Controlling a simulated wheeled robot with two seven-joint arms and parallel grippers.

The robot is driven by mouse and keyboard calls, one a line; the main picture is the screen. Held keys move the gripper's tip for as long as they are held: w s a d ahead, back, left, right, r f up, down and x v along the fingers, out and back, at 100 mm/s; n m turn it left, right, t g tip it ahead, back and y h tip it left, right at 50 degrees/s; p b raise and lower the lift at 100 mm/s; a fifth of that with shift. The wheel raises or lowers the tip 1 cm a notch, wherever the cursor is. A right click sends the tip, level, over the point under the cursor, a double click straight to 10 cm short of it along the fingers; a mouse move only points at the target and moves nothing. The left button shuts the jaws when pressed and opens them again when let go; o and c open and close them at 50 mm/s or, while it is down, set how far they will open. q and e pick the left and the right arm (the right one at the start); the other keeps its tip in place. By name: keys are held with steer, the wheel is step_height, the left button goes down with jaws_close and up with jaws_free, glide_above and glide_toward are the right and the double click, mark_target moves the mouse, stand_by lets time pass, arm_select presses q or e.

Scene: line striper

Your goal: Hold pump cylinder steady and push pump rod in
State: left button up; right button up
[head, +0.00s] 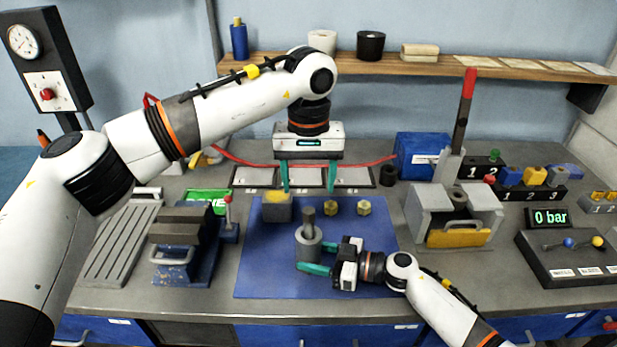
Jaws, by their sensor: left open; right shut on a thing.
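The grey pump cylinder (306,251) stands upright on the blue mat (262,275). The darker pump rod (308,217) sticks up out of its top. My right gripper (316,260) comes in low from the right and is shut on the cylinder, with one teal finger showing in front of it. My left gripper (308,190) points straight down above and behind the rod in the picture. Its two teal fingers are wide apart with nothing between them, and it appears clear of the rod.
A grey block with a yellow top (277,207) and two brass nuts (330,208) (364,208) sit behind the cylinder. A blue vise (185,245) stands left and a lever press (455,215) right. The mat's front is clear.

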steer(key=o, duration=0.8)
steer(key=shift+d, duration=0.1)
